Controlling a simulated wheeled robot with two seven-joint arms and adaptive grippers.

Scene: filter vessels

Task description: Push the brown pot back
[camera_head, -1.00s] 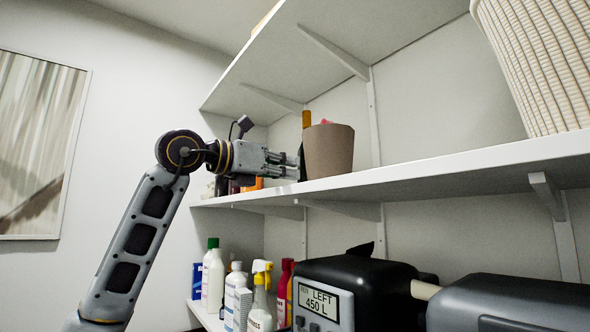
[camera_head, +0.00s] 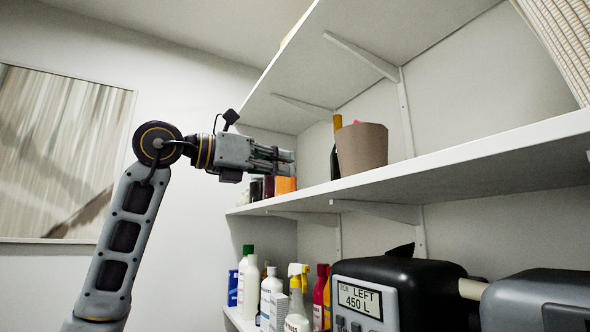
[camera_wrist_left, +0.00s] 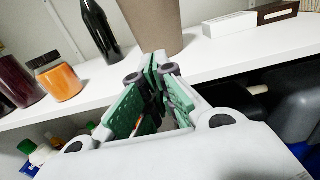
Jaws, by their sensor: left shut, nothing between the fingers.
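The brown pot (camera_head: 362,150) stands upright on the middle shelf in the head view, with something pink showing at its rim. It also shows in the left wrist view (camera_wrist_left: 153,22), cut off by the top edge, just beyond the fingertips. My left gripper (camera_head: 292,164) is shut and empty, pointing right toward the pot, with a gap between them in the head view. In the left wrist view its green-padded fingers (camera_wrist_left: 155,70) lie together in front of the shelf edge. My right gripper is in neither view.
A dark bottle (camera_wrist_left: 100,30) stands left of the pot. An orange jar (camera_wrist_left: 60,82) and a dark red jar (camera_wrist_left: 18,82) stand farther left on the shelf (camera_head: 470,160). A white box (camera_wrist_left: 229,24) lies to the right. Several cleaning bottles stand on the lower shelf.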

